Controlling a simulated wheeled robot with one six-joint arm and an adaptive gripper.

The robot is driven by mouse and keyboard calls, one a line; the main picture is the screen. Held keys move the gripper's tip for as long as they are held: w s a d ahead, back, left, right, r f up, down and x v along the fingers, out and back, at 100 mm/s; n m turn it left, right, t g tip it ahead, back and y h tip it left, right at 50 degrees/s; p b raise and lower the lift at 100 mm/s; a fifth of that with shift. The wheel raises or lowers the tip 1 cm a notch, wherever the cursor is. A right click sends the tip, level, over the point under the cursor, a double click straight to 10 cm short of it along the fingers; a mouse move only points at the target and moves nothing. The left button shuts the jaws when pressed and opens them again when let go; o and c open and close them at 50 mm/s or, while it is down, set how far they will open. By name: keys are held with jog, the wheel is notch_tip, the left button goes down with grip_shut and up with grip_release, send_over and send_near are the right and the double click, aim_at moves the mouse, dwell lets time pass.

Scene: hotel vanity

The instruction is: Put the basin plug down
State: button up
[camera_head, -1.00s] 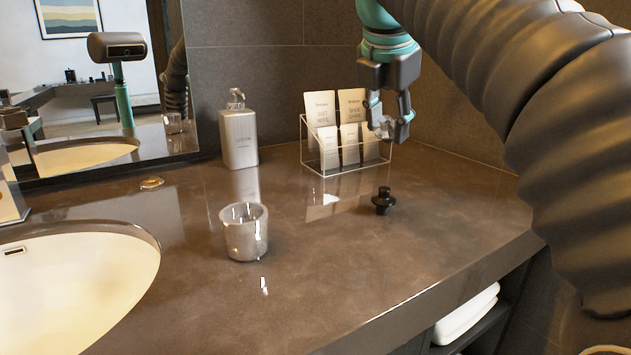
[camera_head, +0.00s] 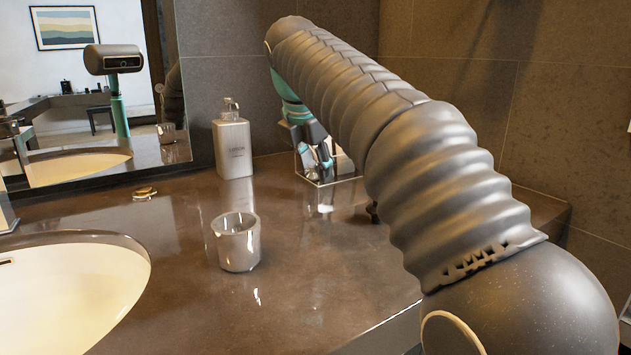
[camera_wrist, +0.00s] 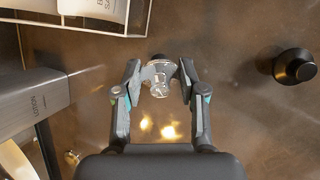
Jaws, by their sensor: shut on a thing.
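My gripper (camera_head: 322,160) is at the back of the counter, in front of the wire card rack. In the wrist view its fingers are shut on a small shiny silver piece with a dark end, which I take as the basin plug (camera_wrist: 159,78). The plug sits between the fingertips, over the brown counter (camera_wrist: 240,125). I cannot tell whether it touches the counter. In the head view, my arm and fingers mostly hide it. The basin (camera_head: 85,285) is at the left, well away from my gripper.
A lotion dispenser (camera_head: 233,148) stands left of my gripper. The card rack (camera_head: 322,183) is close by. A grey cup (camera_head: 237,248) stands nearer the front. A black knobbed object (camera_wrist: 294,67) is at the right in the wrist view. A small brass fitting (camera_head: 145,193) is behind the basin.

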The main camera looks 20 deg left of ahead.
aim_at(314, 172)
jog(key=shift+f+b, duration=0.3)
jog(key=shift+f, duration=1.1)
jog(key=shift+f, duration=0.1)
jog(key=o, duration=1.2)
jog(key=shift+o, duration=0.2)
